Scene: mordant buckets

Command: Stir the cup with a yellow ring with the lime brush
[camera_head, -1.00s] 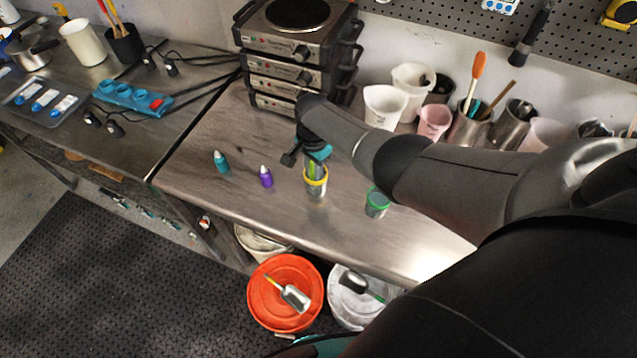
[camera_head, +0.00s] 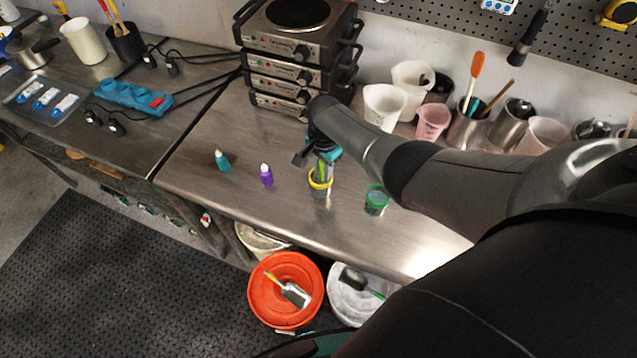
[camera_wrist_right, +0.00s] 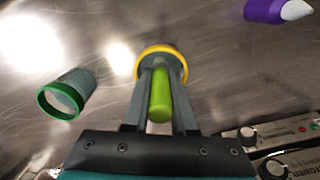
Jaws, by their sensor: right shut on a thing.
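The cup with a yellow ring (camera_head: 321,186) stands on the metal bench in the head view; its yellow rim also shows in the right wrist view (camera_wrist_right: 163,50). My right gripper (camera_head: 324,166) is over this cup and shut on the lime brush (camera_wrist_right: 160,97). The brush's lime handle shows between the fingers and points down toward the yellow ring. Its lower end is hidden, so I cannot tell how deep it sits in the cup. My left gripper is not in view.
A cup with a green ring (camera_head: 376,200) stands to the right. Stacked hot plates (camera_head: 298,60) are behind. An orange bucket lid (camera_head: 262,302) is below the bench edge.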

